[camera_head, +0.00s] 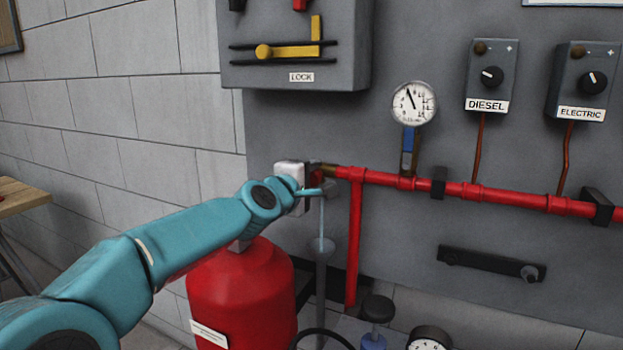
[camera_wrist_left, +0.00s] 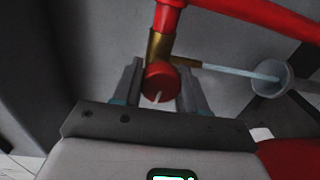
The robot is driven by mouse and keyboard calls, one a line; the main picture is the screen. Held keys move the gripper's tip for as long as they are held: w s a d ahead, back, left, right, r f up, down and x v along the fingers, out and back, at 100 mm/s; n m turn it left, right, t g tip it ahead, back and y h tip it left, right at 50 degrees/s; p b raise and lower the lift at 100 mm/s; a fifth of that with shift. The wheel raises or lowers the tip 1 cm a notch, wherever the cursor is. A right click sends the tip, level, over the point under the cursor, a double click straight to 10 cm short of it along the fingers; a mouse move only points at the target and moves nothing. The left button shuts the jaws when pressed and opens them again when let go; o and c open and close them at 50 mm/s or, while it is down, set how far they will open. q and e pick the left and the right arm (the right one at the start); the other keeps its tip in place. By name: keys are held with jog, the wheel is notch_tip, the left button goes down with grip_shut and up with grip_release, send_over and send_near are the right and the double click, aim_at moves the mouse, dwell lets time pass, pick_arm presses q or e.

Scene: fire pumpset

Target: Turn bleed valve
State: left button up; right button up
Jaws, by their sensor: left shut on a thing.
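The bleed valve sits at the left end of the red pipe (camera_head: 480,190), with a brass body (camera_wrist_left: 158,46) and a round red knob (camera_wrist_left: 159,80) marked by a white line. My left gripper (camera_head: 316,180) is at this end and mostly covers the valve in the head view. In the left wrist view its two fingers stand on either side of the knob, shut on it. A brass spout (camera_wrist_left: 187,62) points sideways from the valve. A pale bluish streak, like running water, goes from it to a grey funnel (camera_wrist_left: 268,78). My right gripper is not in view.
A red cylinder (camera_head: 240,290) stands below my left arm. A pressure gauge (camera_head: 413,103) rises from the pipe. A lock box (camera_head: 293,45) hangs above, and diesel (camera_head: 490,75) and electric (camera_head: 582,80) switch boxes are at right. A wooden table (camera_head: 22,197) is at far left.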

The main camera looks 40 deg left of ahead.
pick_arm(q)
jog(key=o, duration=1)
jog(key=shift+a, duration=0.15)
jog(key=shift+o, duration=0.2)
jog(key=p+v, duration=0.1)
jog(key=v, duration=1.5)
jog(key=shift+s, duration=0.15)
